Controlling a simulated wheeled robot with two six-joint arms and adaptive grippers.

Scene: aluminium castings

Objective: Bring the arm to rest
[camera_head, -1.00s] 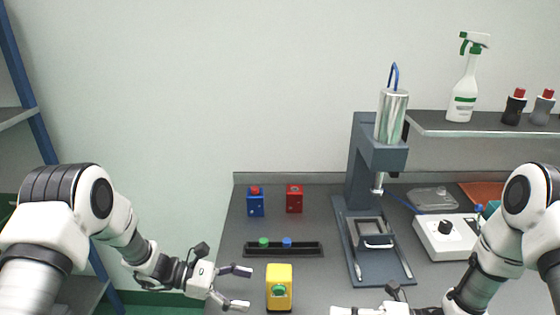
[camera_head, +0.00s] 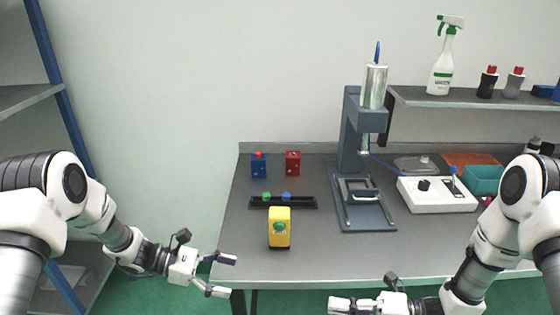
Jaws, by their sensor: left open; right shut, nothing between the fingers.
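My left gripper (camera_head: 224,275) is open and empty, off the left front corner of the grey table (camera_head: 330,262). The yellow block (camera_head: 280,235) with a green round piece on its front stands on the table to the right of and beyond it. My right gripper (camera_head: 334,305) is shut with nothing between its fingers, in front of the table's front edge at the bottom of the view. It points to the left. Both arms are clear of the objects on the table.
A black rack (camera_head: 304,203) holds a green and a blue piece. A blue block (camera_head: 258,168) and a red block (camera_head: 293,166) stand behind it. A press (camera_head: 352,150), a white control box (camera_head: 450,200) and a teal bin (camera_head: 483,180) stand right. A spray bottle (camera_head: 442,70) is on the shelf.

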